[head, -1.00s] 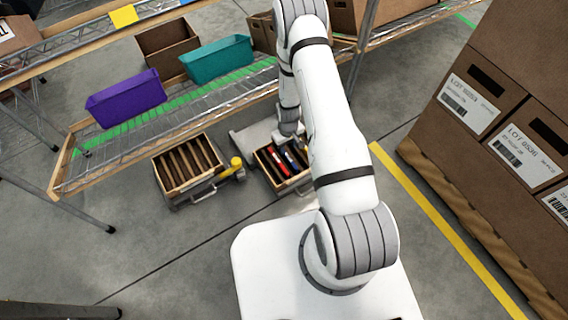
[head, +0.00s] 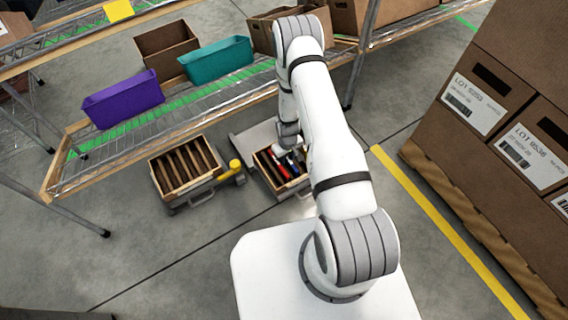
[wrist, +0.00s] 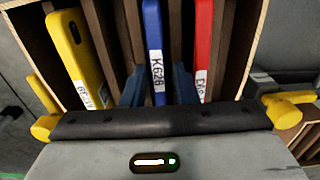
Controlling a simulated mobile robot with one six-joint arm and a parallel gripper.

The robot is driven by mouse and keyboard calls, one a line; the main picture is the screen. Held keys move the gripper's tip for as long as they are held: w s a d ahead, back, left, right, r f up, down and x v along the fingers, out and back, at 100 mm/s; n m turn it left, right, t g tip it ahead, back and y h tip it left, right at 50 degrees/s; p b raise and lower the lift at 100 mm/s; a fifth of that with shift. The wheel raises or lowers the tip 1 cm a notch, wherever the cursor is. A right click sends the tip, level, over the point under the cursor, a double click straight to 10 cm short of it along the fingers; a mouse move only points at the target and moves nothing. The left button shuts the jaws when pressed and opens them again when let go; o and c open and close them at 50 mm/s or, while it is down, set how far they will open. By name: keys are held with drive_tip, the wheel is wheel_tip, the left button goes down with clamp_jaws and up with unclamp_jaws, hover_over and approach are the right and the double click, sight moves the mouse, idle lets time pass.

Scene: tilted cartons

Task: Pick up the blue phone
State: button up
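The blue phone (wrist: 153,30) stands on edge in a slot of a divided wooden carton (wrist: 258,22), with a white label on its near end. My gripper (wrist: 158,87) is in front of it, its two dark blue fingers spread either side of the phone's near end. A gap shows on both sides, so it holds nothing. A yellow phone (wrist: 75,45) leans in a slot to the left, and a red phone (wrist: 202,40) stands to the right. In the head view the arm partly covers this carton (head: 262,172), and the fingertips cannot be made out.
A second slotted carton (head: 158,178) stands left of it. Purple (head: 125,105) and teal (head: 218,62) bins sit on the wire shelf above. Stacked cartons (head: 480,100) stand at the right. Brown dividers flank the phone closely.

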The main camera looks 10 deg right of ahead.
clamp_jaws()
